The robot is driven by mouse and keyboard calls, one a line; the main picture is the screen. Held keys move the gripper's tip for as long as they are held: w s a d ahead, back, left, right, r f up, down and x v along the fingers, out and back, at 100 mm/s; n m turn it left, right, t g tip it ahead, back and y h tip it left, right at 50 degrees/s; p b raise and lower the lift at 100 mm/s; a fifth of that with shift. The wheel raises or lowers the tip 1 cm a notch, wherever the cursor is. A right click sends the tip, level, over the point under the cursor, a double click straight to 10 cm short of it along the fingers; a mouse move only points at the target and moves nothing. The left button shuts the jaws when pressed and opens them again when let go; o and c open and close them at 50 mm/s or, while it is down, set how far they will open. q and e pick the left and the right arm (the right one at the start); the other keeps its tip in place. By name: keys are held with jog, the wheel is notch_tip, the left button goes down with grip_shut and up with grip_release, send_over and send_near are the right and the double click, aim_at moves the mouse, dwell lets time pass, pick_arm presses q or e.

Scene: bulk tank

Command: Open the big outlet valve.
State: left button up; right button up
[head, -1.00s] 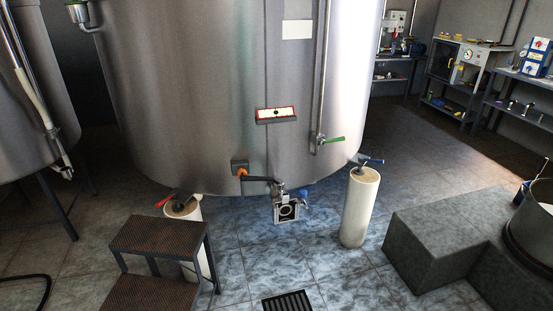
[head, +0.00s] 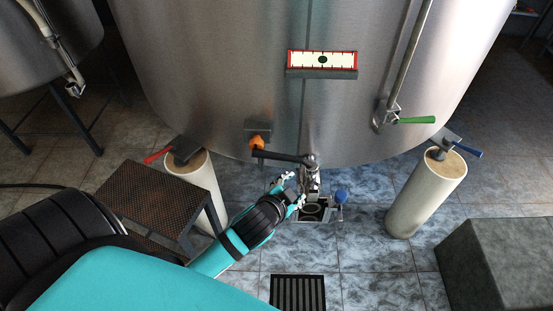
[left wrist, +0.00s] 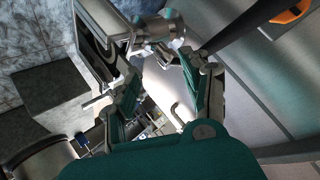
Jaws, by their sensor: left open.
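The big outlet valve (head: 311,178) sits low at the front of the steel tank (head: 220,80). Its long dark lever (head: 282,157) runs left from the valve top, roughly level, towards an orange piece (head: 257,143) on the tank wall. My left gripper (head: 296,187) is open and empty, just left of the valve body and below the lever. In the left wrist view the open fingers (left wrist: 161,55) are close to the metal valve body (left wrist: 160,30), and the dark lever (left wrist: 238,27) runs to the upper right. Contact cannot be told. My right gripper is out of view.
A square outlet fitting (head: 312,210) with a blue knob (head: 341,196) hangs under the valve. Pale posts stand left (head: 201,185) and right (head: 425,195). A step stool (head: 155,205) is beside my left arm. A green-handled valve (head: 415,120) is further right. A floor drain (head: 298,292) lies in front.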

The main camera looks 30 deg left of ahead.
pick_arm(q)
jog(key=w+d+r+m+t+h, duration=0.1)
jog(key=w+d+r+m+t, duration=0.2)
jog(key=r, duration=0.5)
jog(key=w+d+r+m+t+h, duration=0.1)
jog(key=w+r+m+t+h, duration=0.1)
jog(key=w+r+t, duration=0.35)
jog(key=s+d+r+m+g+h, duration=0.3)
jog(key=d+r+m+g+h, duration=0.35)
jog(key=m, duration=0.65)
jog(key=s+d+r+m+g+h, duration=0.3)
jog(key=d+r+m+h, duration=0.55)
jog(key=m+h, duration=0.35)
jog(key=m+g+y+b, duration=0.1)
jog(key=m+g+y, duration=0.95)
jog(key=y, duration=1.15)
send_near(276, 154)
jog(key=f, duration=0.3)
jog(key=a+f+m+t, duration=0.1)
jog(key=f, duration=0.3)
jog(key=f+m+t, duration=0.1)
jog(key=f, duration=0.3)
jog(key=shift+a+f+h+p, duration=0.1)
jog(key=shift+a+h+p, duration=0.15)
jog(key=shift+p, duration=0.1)
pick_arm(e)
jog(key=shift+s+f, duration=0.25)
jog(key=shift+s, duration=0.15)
